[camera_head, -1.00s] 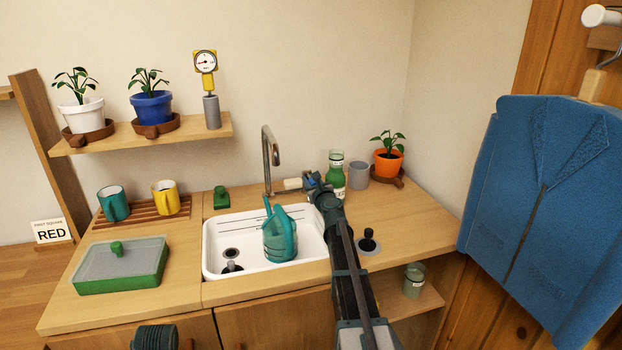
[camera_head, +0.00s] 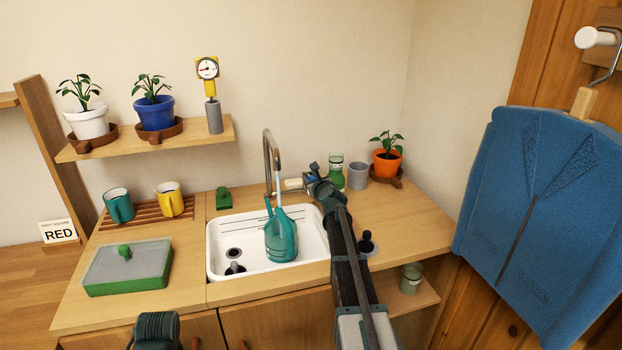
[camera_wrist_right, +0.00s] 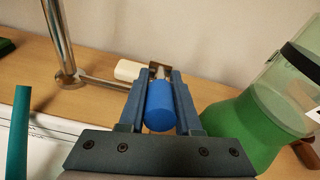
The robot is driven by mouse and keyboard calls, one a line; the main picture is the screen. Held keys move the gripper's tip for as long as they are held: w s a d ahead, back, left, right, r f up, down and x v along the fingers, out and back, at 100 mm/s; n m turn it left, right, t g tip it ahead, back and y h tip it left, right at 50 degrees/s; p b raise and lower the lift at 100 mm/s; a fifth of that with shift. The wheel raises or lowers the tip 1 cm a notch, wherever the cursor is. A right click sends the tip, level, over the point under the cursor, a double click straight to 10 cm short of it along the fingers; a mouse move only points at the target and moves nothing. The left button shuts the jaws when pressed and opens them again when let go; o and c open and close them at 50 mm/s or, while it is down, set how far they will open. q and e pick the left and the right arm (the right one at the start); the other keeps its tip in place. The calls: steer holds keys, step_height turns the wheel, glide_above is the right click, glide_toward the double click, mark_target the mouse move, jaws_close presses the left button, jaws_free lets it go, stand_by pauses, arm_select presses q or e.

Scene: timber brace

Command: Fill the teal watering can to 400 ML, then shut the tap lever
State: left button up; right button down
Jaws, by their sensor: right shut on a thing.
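The teal watering can (camera_head: 281,238) stands upright in the white sink (camera_head: 216,268) under the tap spout (camera_head: 268,150). A pale stream of water (camera_head: 278,182) runs from the spout down to the can. Its fill level and any 400 ML mark cannot be read. My right gripper (camera_head: 318,178) is at the tap's right side, shut on the blue tap lever (camera_wrist_right: 160,105), which shows between the fingers in the right wrist view (camera_wrist_right: 160,118). The lever's blue end (camera_head: 314,167) also shows in the head view. My left gripper's fingers are not visible.
A green bottle (camera_head: 335,176) stands close behind my right gripper, with a grey cup (camera_head: 358,175) and an orange plant pot (camera_head: 387,163) beyond. A black knob (camera_head: 366,242) is right of my forearm. A yellow dial gauge (camera_head: 207,69) stands on the shelf.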

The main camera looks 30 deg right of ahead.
steer(key=c, duration=0.9)
jaws_free()
steer(key=shift+s, duration=0.15)
steer(key=p+v, duration=0.3)
steer(key=v, duration=1)
steer(key=shift+s+a, duration=0.2)
steer(key=shift+s, duration=0.05)
steer(key=shift+r, duration=0.1)
